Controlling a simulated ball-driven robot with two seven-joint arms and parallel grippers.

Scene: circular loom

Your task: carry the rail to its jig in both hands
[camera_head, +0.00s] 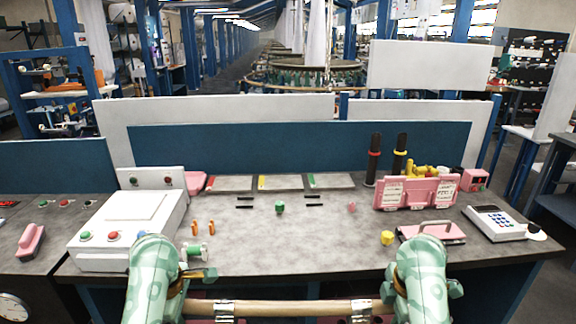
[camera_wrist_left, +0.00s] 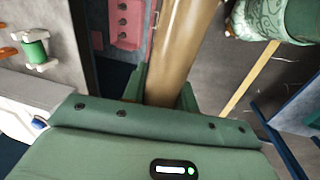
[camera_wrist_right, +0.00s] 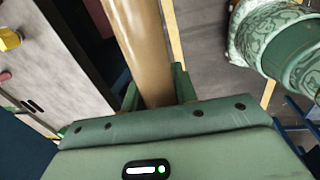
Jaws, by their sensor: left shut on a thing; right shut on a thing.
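The rail (camera_head: 290,308) is a long tan rod with two silvery bands. It lies crosswise and about level, low in the head view, in front of the table's front edge. My left gripper (camera_wrist_left: 163,92) is shut around the rail (camera_wrist_left: 182,45) near its left end. My right gripper (camera_wrist_right: 156,90) is shut around the rail (camera_wrist_right: 140,40) near its right end. In the head view my forearms partly cover both ends.
The grey table (camera_head: 300,245) is clear in its middle front. A green block (camera_head: 280,207) stands near the bars. A white button box (camera_head: 130,225) and green spool (camera_head: 195,252) are left; a yellow block (camera_head: 387,238), pink tray (camera_head: 432,233) and keypad (camera_head: 495,222) are right.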

